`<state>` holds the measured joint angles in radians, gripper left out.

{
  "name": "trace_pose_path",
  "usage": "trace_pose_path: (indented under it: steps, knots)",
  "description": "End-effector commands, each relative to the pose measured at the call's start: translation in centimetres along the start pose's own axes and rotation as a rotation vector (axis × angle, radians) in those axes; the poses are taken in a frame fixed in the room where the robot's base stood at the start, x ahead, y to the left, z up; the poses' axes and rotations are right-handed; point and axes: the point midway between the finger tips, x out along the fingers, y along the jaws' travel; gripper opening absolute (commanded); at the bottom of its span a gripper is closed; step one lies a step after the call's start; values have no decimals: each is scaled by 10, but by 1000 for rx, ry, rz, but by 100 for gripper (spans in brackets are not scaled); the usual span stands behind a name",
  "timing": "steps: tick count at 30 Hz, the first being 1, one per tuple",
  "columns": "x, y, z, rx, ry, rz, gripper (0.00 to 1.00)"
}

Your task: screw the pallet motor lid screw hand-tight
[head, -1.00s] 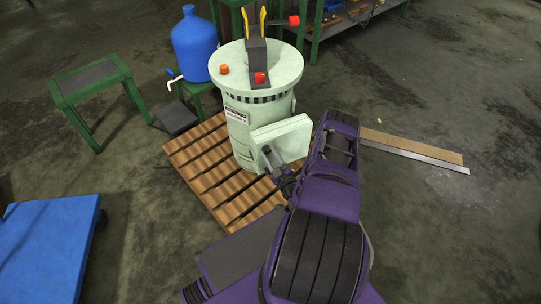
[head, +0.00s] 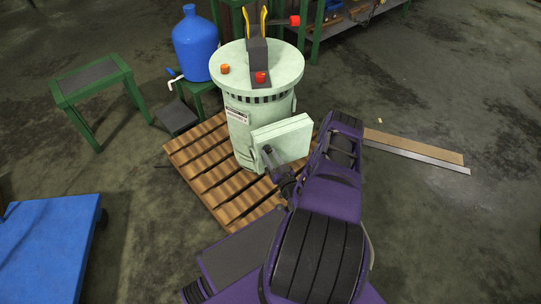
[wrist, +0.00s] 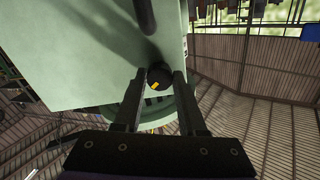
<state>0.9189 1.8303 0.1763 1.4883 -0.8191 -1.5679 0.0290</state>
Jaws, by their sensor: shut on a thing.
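The pallet motor lid screw (wrist: 158,77) is a round black head with an orange mark in the wrist view. It sits by the edge of a pale green lid (wrist: 85,50). My gripper (wrist: 160,82) has one finger on each side of the screw head and is shut on it. In the head view the pale green motor box (head: 282,140) stands out from the side of a green drum-shaped machine (head: 245,120). There my purple arm reaches up beside the box, and the screw is too small to make out. How deep the screw sits cannot be told.
The machine stands on a wooden pallet (head: 205,180). A blue bottle (head: 194,42) and green stool (head: 90,80) are behind left, a blue platform (head: 45,245) front left. A plank (head: 415,146) lies right on open floor. A black rod-like part (wrist: 145,15) is above the screw.

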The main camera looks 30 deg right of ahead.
Motion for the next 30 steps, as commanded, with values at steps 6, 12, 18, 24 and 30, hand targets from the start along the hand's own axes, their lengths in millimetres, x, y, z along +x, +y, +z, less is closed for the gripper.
trace_pose_path:
  steps: [6, 12, 18, 24, 30]
  knots:
    - [1, 0, -1, 204, 2, 1, 0]
    - [1, -1, -1, 394, 3, 0, 0]
    - [1, -2, -2, 577, 2, 0, 0]
    - [1, -2, -2, 734, 3, 0, 0]
    - [1, -2, -2, 846, 3, -1, 0]
